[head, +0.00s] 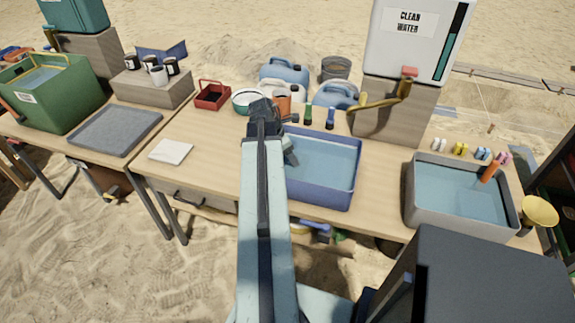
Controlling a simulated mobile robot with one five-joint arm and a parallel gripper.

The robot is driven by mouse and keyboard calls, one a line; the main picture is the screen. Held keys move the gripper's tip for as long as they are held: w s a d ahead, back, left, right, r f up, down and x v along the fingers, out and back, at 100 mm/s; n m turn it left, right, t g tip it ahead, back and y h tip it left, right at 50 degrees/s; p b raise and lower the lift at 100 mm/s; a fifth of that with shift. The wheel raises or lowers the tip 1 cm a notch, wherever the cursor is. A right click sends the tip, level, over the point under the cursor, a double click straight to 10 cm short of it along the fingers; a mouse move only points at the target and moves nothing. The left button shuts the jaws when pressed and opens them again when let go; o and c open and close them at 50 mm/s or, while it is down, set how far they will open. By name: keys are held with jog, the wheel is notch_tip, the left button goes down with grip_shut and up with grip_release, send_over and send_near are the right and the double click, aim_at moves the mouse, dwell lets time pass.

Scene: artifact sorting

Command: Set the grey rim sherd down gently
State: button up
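My arm reaches forward over the table, and my gripper (272,112) is at the left rear edge of the blue basin of water (345,200). The dark wrist and gripper are seen from behind, so the fingertips are hidden and I cannot tell whether they are open or shut. A small grey-green piece (289,150) shows just right of the wrist, over the basin's left side. I cannot tell whether it is the grey rim sherd or part of my arm. No other piece can be made out as the sherd.
A white cloth (170,151) and a grey tray (115,130) lie to the left, with bare wood between cloth and basin. A grey basin (412,205) and a water dispenser (405,55) stand right. Bottles, brushes, a red caddy (211,97) and blue jugs (285,72) line the back.

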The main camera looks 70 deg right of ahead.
jog(key=o, duration=0.9)
jog(key=shift+f, duration=0.15)
jog(key=o, duration=0.5)
jog(key=shift+c, duration=0.2)
jog(key=shift+r+p, duration=0.4)
jog(key=shift+p, duration=0.05)
jog(key=p+v, duration=1)
jog(key=v, duration=0.1)
jog(key=shift+a+r+p, duration=0.25)
jog(key=shift+p, duration=0.1)
